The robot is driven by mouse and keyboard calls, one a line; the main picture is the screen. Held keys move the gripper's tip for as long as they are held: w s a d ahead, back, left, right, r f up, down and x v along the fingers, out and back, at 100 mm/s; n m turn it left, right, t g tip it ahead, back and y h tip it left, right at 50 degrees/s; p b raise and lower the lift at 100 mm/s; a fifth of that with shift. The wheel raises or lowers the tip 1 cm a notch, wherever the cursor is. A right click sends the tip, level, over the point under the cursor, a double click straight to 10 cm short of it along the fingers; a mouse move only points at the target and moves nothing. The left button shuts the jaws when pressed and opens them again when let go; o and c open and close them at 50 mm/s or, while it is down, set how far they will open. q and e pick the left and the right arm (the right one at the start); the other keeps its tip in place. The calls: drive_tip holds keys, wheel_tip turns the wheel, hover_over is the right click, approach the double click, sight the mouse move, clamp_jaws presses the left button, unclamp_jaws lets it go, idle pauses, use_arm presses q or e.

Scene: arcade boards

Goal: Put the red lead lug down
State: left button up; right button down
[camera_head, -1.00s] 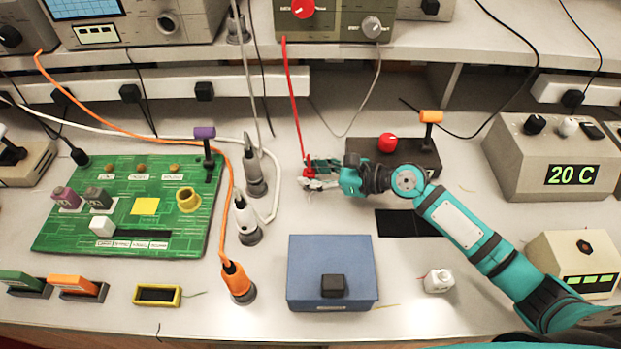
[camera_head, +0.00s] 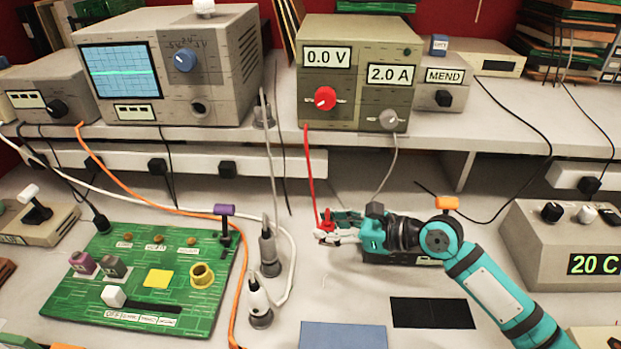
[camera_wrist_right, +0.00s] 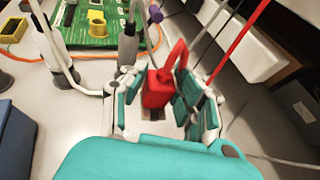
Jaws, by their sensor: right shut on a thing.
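The red lead lug (camera_head: 326,224) is a red block on a red lead (camera_head: 308,165) that runs up to the power supply. My right gripper (camera_head: 335,229) is shut on it, left of the black box (camera_head: 430,262). The right wrist view shows the red lug (camera_wrist_right: 157,88) between the teal and white fingers (camera_wrist_right: 165,92). Pale bench top lies beneath it. I cannot tell how high the lug is above the bench. My arm covers most of the black box. My left gripper is not in view.
The power supply (camera_head: 357,75) stands on the shelf behind. A black pad (camera_head: 432,312) and blue box (camera_head: 343,335) lie in front. The bench before the gripper is clear.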

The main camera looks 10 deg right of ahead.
drive_tip(key=s+d+r, duration=0.1)
drive_tip(key=s+d, duration=0.7)
drive_tip(key=s, duration=0.4)
drive_tip(key=shift+s+d+r, duration=0.2)
drive_tip(key=shift+d, duration=0.15)
drive_tip(key=shift+w+a, duration=0.1)
drive_tip(key=shift+w, duration=0.05)
